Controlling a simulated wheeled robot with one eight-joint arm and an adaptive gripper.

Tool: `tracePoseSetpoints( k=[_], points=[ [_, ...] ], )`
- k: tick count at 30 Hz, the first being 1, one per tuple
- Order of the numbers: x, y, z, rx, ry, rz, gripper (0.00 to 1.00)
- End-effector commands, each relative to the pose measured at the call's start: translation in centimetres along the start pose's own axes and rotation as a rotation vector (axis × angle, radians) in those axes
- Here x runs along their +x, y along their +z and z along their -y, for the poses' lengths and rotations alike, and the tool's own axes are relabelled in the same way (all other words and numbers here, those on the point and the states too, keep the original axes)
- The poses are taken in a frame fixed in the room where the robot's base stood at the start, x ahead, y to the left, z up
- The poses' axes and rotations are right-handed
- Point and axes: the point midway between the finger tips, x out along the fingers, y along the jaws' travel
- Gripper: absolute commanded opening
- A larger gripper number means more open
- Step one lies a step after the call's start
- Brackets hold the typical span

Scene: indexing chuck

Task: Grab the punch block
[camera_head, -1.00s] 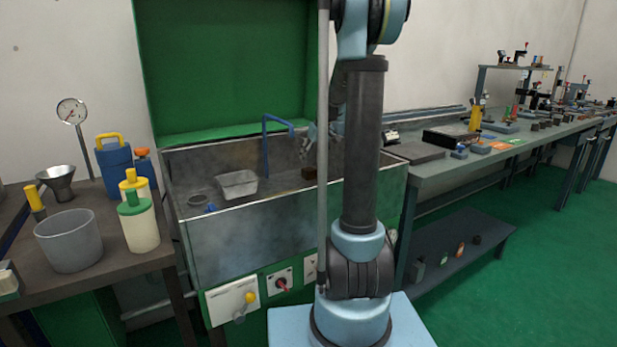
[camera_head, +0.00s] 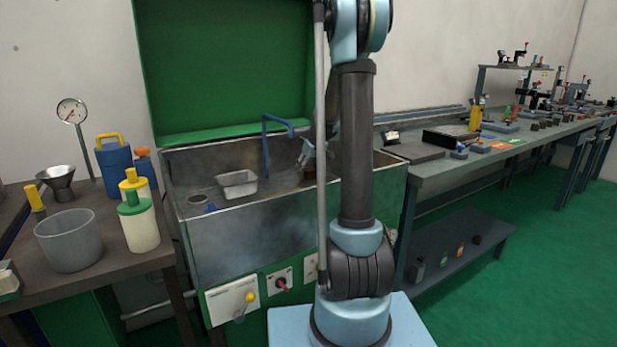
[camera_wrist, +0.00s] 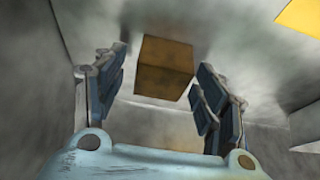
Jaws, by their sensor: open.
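The punch block appears to be the plain brown block (camera_wrist: 165,68) in the wrist view, on the grey floor of the metal tank. My gripper (camera_wrist: 162,58) is open, with one blue-grey finger on each side of the block. The block lies between or just beyond the fingertips, with a visible gap on both sides; the exact depth is unclear. In the head view my gripper (camera_head: 308,152) reaches down into the tank, and the block is mostly hidden there by the gripper and arm.
The tank (camera_head: 200,262) has raised walls around the gripper. A grey metal pan (camera_head: 238,184) and a blue bent pipe (camera_head: 266,150) stand left of the gripper. A yellow patch (camera_wrist: 300,17) shows in the wrist view. A long workbench (camera_head: 450,173) stands to the right.

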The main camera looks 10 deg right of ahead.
Motion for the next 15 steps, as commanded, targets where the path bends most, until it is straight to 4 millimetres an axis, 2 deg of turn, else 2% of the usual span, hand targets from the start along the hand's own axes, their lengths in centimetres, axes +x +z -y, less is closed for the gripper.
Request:
tracePoseSetpoints(
  k=[5, 13, 15],
  points=[
    [-0.01, 0.00, 0.02, 0.000, 0.000, 0.000, 0.63],
    [-0.01, -0.02, 0.06, -0.001, 0.000, 0.000, 0.02],
    [-0.05, -0.05, 0.08, -0.001, 0.000, 0.000, 0.00]
  ],
)
